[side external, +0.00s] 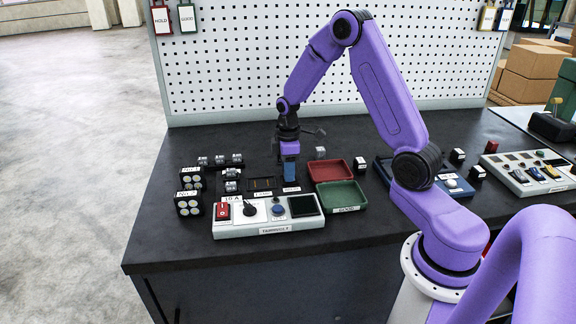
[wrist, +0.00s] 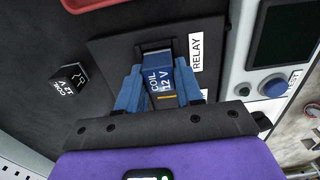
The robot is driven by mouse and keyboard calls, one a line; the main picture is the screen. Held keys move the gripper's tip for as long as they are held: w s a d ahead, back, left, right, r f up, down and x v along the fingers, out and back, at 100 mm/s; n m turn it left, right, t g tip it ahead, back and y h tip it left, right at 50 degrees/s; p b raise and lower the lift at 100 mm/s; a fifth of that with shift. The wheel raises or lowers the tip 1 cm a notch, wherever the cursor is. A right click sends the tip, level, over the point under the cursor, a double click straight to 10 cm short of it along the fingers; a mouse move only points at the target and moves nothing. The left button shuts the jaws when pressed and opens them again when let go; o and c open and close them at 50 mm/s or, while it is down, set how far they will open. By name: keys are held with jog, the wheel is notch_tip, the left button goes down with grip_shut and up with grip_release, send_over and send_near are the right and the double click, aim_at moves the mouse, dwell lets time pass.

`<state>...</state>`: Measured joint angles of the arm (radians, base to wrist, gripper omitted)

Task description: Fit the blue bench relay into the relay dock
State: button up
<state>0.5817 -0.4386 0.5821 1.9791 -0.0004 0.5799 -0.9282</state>
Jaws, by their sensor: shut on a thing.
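The blue bench relay (wrist: 158,76), marked "COIL 12 V", is between the two blue fingers of my gripper (wrist: 160,85) in the wrist view. My gripper is shut on it. The relay dock (wrist: 112,50) is a dark plate with a black socket and a white "RELAY" label. The relay's far end is at the socket; I cannot tell whether it is inside or just above. In the side view my gripper (side external: 290,176) points down over the dock area behind the white tester, and its fingers hide the relay.
The white tester (side external: 265,229) with switch, knob and blue button stands just in front. A red tray (side external: 330,163) and a green tray (side external: 358,204) are close on the right. A small black relay (wrist: 70,79) lies beside the dock. Several small parts stand left.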

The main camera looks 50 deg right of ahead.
jog(key=shift+f, duration=0.35)
dwell(1.1)
jog(key=o, duration=1.1)
notch_tip(320, 180, up, 18)
jog(key=f, duration=0.1)
jog(key=s+a+n, duration=0.2)
jog(key=s+a, duration=1)
jog(key=a, duration=0.4)
jog(key=shift+n, duration=0.8)
jog(key=s+f, duration=0.1)
jog(key=s, duration=0.5)
jog(key=s+a+f, duration=0.1)
jog(key=s, duration=0.4)
jog(key=s+f, duration=0.1)
jog(key=s, duration=0.5)
jog(key=shift+s+a+f, duration=0.1)
jog(key=shift+s+a, duration=0.25)
